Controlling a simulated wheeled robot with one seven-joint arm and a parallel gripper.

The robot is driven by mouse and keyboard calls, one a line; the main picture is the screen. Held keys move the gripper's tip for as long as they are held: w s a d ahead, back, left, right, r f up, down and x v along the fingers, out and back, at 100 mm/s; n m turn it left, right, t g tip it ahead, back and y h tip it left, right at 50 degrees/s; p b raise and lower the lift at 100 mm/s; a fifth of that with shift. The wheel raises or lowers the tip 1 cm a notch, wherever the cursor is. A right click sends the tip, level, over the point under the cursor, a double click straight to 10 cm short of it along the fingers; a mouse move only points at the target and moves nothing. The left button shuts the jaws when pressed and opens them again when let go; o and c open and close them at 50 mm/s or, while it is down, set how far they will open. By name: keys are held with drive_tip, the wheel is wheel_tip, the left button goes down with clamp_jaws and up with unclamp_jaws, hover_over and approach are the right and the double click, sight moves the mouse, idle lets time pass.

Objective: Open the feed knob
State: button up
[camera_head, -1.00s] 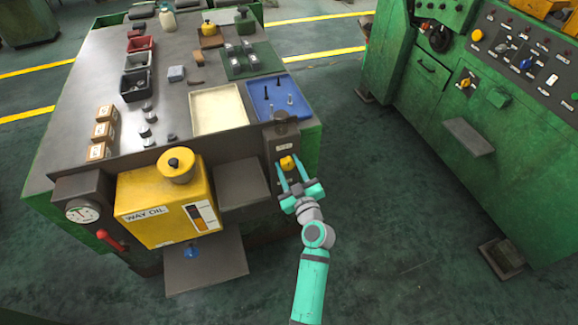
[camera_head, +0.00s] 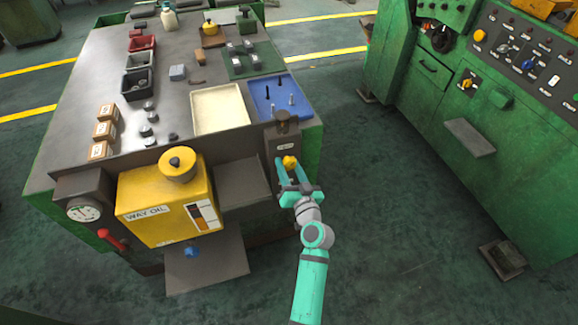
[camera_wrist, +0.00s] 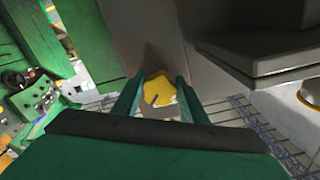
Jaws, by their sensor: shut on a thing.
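The feed knob, a yellow lobed knob (camera_head: 290,162), sits on the dark front panel (camera_head: 286,146) at the right end of the bench. My gripper (camera_head: 284,164) reaches it from the front, with its teal fingers shut on the knob from both sides. In the wrist view the yellow knob (camera_wrist: 160,89) shows between the two finger ends (camera_wrist: 160,95), with a small dark mark near its lower edge. Whether the knob has turned is hard to tell.
A yellow way oil tank (camera_head: 168,205) stands left of the panel, with a grey shelf (camera_head: 242,182) between them. A blue tray (camera_head: 280,97) with pins lies above the panel. A green machine (camera_head: 470,130) stands at right; the floor between is clear.

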drive_tip(key=m, duration=0.4)
drive_tip(key=shift+r+m, duration=0.15)
drive_tip(key=shift+m, duration=0.15)
drive_tip(key=m, duration=0.4)
drive_tip(key=shift+r+m, duration=0.1)
drive_tip(key=shift+m, duration=0.2)
drive_tip(key=o, duration=1.1)
drive_tip(key=shift+a, duration=0.1)
drive_tip(key=shift+s, duration=0.1)
drive_tip(key=v, duration=1)
drive_tip(key=shift+s, duration=0.35)
